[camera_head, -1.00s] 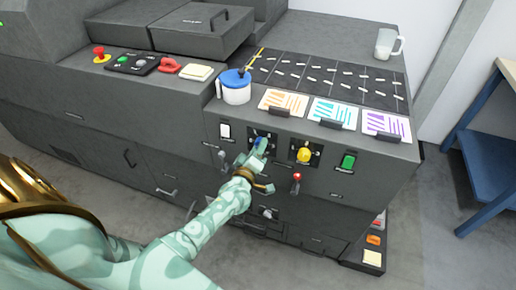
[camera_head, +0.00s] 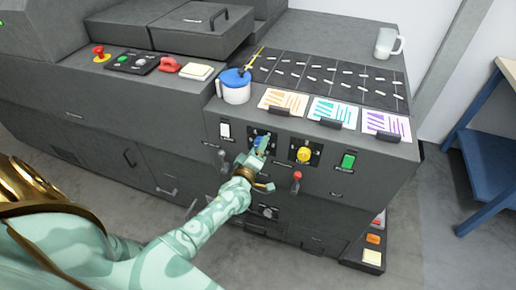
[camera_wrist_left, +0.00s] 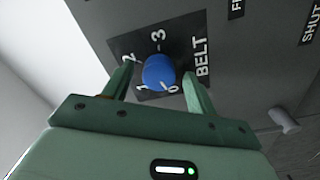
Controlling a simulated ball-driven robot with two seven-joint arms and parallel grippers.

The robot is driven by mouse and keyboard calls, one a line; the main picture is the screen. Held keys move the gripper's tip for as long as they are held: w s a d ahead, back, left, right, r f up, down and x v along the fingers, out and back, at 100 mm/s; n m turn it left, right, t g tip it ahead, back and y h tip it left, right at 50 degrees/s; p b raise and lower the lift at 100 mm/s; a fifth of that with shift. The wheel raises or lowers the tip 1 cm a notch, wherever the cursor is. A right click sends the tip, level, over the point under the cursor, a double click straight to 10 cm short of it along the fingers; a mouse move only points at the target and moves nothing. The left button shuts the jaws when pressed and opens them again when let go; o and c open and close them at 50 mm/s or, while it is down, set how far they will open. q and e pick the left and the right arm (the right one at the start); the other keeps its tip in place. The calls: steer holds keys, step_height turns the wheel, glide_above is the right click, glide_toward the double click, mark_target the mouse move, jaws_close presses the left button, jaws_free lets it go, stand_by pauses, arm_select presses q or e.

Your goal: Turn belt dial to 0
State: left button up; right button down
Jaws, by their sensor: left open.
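The blue belt dial (camera_wrist_left: 158,73) sits on a dark square plate marked BELT, with the numbers 0, 1, 2 and 3 around it. I cannot make out which number it points to. In the head view the dial (camera_head: 261,141) is partly covered by my left gripper (camera_head: 256,150). In the left wrist view the left gripper (camera_wrist_left: 158,85) is open, with one finger on each side of the dial. I cannot tell whether either finger touches it. My right gripper is not in view.
A yellow dial (camera_head: 304,154), a green switch (camera_head: 348,161) and a red-tipped lever (camera_head: 296,176) are right of the belt dial. A white switch (camera_head: 225,130) is on its left. A blue-lidded pot (camera_head: 235,92) and coloured cards stand on the ledge above.

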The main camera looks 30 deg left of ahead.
arm_select(q)
steer(key=p+v, duration=0.2)
steer(key=v, duration=1.4)
steer(key=shift+p, duration=0.4)
steer(key=shift+s+d, duration=0.1)
steer(key=shift+s, duration=0.05)
